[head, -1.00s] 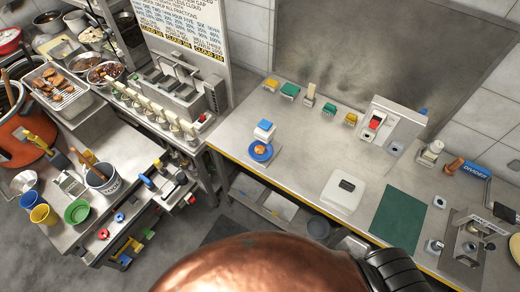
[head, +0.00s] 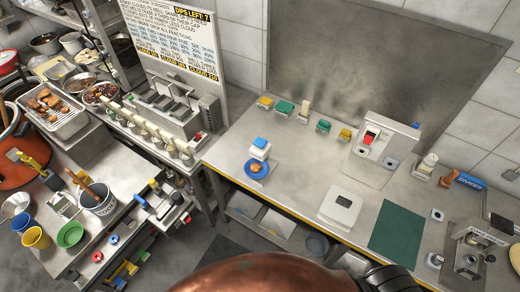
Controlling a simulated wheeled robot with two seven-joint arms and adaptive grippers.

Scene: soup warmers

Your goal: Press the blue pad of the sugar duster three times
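The sugar duster (head: 259,152) is a small white block on the steel counter with a blue pad (head: 261,142) on top, left of the counter's middle in the head view. A blue plate (head: 249,175) with a small brown pastry (head: 256,168) on it sits at the duster's near side. Nothing touches the pad. Neither of my grippers is in view, so I cannot see whether they are open or shut.
A white scale-like box (head: 335,217) and a green mat (head: 397,229) lie right of the duster. Yellow and green small items line the back wall. A white upright unit (head: 385,150) stands farther right. Counter around the duster is largely clear.

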